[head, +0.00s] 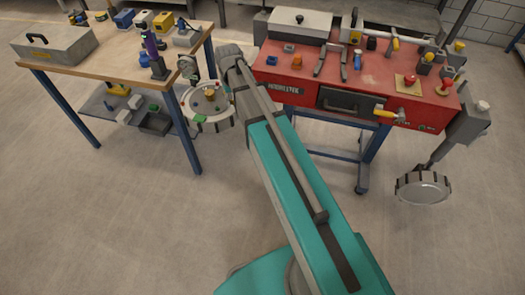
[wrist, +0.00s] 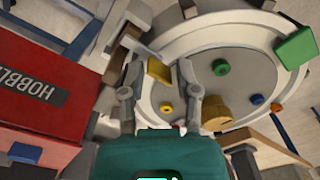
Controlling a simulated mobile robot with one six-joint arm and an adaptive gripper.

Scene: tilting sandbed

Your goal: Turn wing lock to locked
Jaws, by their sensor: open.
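A round grey tray (wrist: 215,90) with a pale rim fills the right of the wrist view. It also shows in the head view (head: 208,105), between the wooden table and the red bench. It carries a yellow flat tab (wrist: 158,70), a green knob (wrist: 221,67), a yellow knob (wrist: 166,107) and a tan round knob (wrist: 213,113). I cannot tell which part is the wing lock. My gripper (wrist: 158,58) is open, its fingers reaching over the tray's left side on either side of the yellow tab. I cannot tell whether they touch it.
The red bench (head: 370,85) stands to the right, with levers, knobs and a drawer. The wooden table (head: 110,50) at left holds a grey case (head: 52,45) and several small items. A round grey disc (head: 422,187) hangs at far right. The front floor is clear.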

